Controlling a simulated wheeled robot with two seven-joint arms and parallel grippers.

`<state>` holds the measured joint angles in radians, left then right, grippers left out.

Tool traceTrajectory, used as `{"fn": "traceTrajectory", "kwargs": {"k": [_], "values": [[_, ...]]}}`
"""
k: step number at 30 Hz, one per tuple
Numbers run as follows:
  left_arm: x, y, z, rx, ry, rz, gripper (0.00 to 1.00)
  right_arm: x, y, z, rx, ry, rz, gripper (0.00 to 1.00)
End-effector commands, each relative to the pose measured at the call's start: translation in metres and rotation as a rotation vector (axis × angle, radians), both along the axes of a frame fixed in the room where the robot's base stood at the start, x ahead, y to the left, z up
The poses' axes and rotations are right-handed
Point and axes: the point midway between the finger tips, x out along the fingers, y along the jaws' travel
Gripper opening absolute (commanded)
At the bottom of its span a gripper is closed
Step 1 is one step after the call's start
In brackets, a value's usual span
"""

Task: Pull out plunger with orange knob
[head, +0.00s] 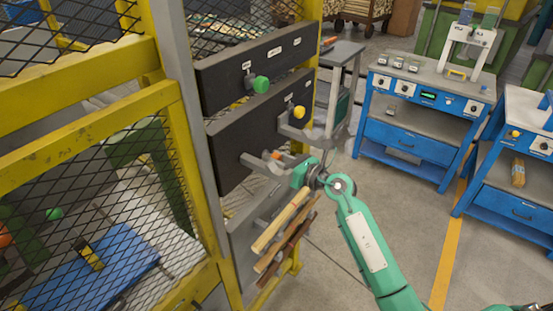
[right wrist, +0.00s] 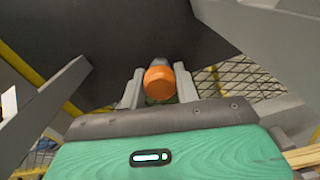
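The plunger with the orange knob (head: 276,155) sits at the lower dark panel (head: 232,150), between grey brackets, in the head view. In the right wrist view the orange knob (right wrist: 158,82) is centred, with a short grey stem behind it. My right gripper (head: 291,166) is at the knob. In the right wrist view its two grey fingers (right wrist: 159,88) stand on either side of the knob and appear to touch it. The gripper hides part of the plunger's surroundings in the head view. My left gripper is not in view.
A green knob (head: 261,84) is on the upper panel; a yellow knob (head: 299,112) is right of the orange one. Wooden bars (head: 284,221) hang below my gripper. Yellow mesh fencing (head: 183,170) is at the left. Blue workbenches (head: 417,125) stand right; floor between is clear.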

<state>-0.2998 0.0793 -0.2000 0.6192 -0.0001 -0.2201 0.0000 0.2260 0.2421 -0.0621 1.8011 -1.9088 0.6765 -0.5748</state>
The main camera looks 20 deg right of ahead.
Motion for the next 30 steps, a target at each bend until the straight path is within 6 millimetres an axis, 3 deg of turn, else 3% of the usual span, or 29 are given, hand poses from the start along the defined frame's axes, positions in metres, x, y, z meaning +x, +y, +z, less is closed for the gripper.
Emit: {"fn": "traceTrajectory", "kwargs": {"k": [7, 15, 23, 24, 27, 30], "values": [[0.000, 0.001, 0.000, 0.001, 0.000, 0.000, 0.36, -0.003, -0.003, 0.000, -0.002, 0.000, -0.001, 0.00], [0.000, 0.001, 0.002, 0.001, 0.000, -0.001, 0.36, -0.027, -0.021, -0.001, -0.002, 0.001, -0.001, 0.00], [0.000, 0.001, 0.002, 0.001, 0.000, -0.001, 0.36, -0.027, -0.022, -0.001, -0.001, 0.002, 0.000, 0.00], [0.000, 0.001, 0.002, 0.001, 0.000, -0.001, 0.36, -0.027, -0.022, -0.001, -0.001, 0.002, 0.000, 0.39], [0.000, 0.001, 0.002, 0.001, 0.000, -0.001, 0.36, -0.027, -0.022, -0.001, -0.001, 0.001, -0.001, 0.53], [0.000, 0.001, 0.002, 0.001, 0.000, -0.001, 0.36, -0.027, -0.022, 0.000, -0.001, 0.001, -0.001, 0.53]]}}
